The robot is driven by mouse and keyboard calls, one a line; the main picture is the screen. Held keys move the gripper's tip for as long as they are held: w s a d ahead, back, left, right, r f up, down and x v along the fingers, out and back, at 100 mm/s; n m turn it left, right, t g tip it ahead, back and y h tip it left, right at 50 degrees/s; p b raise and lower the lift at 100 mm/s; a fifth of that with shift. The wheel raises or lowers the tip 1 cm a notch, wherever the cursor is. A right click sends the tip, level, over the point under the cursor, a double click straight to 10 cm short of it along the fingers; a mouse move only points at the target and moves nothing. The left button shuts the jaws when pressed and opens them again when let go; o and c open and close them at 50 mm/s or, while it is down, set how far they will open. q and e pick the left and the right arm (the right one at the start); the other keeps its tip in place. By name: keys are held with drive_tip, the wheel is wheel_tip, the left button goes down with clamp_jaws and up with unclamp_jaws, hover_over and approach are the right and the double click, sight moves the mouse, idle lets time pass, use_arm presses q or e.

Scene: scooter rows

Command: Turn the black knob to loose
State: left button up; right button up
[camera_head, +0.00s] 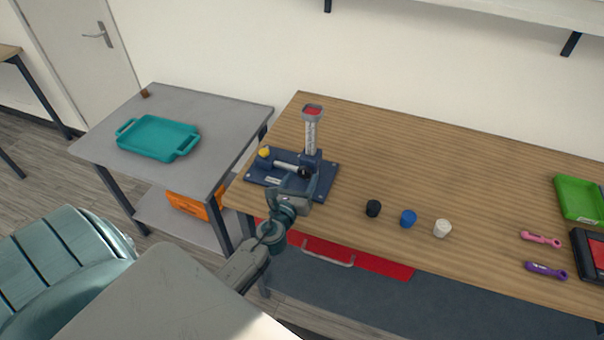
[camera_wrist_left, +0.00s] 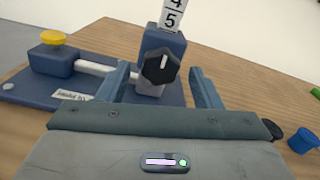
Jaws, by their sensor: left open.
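The black knob (camera_wrist_left: 161,67) is a many-sided dial with a white pointer line, on the front of a dark blue block on the fixture. In the left wrist view the line points nearly straight up. In the head view the knob (camera_head: 304,172) shows small, just beyond my left gripper (camera_head: 296,185). My left gripper (camera_wrist_left: 160,88) is open, with one finger on each side of the knob's block and a visible gap to the knob. The fixture's blue base (camera_head: 262,178) sits at the table's left end. My right gripper is not in view.
A yellow button (camera_head: 264,152) and a post with a red-topped cup (camera_head: 312,112) stand on the fixture. Black (camera_head: 373,208), blue (camera_head: 408,218) and white (camera_head: 442,228) caps lie to the right on the wooden table. A teal tray (camera_head: 128,143) is on the grey side table.

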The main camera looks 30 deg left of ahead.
use_arm(q)
drive_tip(key=shift+w+a, duration=0.1)
drive_tip(key=shift+w, duration=0.55)
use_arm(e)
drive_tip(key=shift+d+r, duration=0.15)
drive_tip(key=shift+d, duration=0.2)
use_arm(q)
drive_tip(key=c, duration=1)
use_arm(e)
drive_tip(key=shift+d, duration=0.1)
